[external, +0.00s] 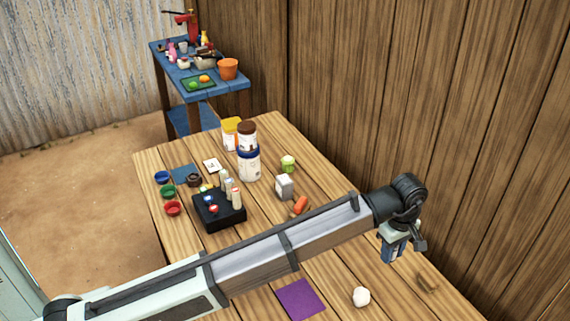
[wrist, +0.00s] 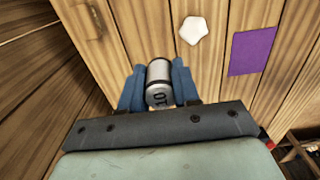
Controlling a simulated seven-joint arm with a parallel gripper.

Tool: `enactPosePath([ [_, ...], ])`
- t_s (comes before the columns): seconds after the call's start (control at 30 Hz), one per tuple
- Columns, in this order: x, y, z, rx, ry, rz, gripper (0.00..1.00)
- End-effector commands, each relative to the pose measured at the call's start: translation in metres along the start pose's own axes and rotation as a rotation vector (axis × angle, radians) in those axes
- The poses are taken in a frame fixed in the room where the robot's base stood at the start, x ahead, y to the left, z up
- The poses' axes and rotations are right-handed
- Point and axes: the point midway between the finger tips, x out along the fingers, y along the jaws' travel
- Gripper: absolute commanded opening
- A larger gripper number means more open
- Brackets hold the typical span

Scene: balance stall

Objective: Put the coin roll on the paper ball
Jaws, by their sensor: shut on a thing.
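My gripper (wrist: 158,90) is shut on the coin roll (wrist: 159,82), a grey and white cylinder marked 10, held between the blue fingers. In the external view my gripper (external: 396,250) hangs above the right side of the wooden table; I cannot make out the coin roll there. The paper ball (external: 361,296) is a small white lump on the table, to the lower left of my gripper. In the wrist view the paper ball (wrist: 193,30) lies beyond the coin roll, slightly right, apart from it.
A purple square (external: 300,299) lies left of the paper ball. Farther back stand a black holder (external: 219,212) with upright rolls, a grey-white block (external: 284,186), an orange item (external: 300,205) and jars (external: 248,163). A plank wall (external: 480,130) borders the table's right side.

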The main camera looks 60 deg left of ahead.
Motion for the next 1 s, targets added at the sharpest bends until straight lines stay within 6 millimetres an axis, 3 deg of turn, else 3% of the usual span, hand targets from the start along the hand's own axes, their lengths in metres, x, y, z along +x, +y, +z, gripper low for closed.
enactPosePath([
  [0.03, -0.001, -0.026, -0.001, 0.003, 0.000, 0.002, 0.00],
  [0.1, -0.002, -0.044, -0.002, 0.002, 0.000, 0.001, 0.00],
  [0.23, 0.002, -0.062, -0.005, -0.003, 0.000, 0.000, 0.00],
  [0.37, 0.011, -0.067, -0.006, -0.009, 0.000, 0.000, 0.00],
  [0.7, 0.059, -0.066, -0.006, -0.012, 0.000, 0.000, 0.00],
  [1.0, 0.083, -0.065, -0.006, -0.012, 0.000, 0.000, 0.00],
])
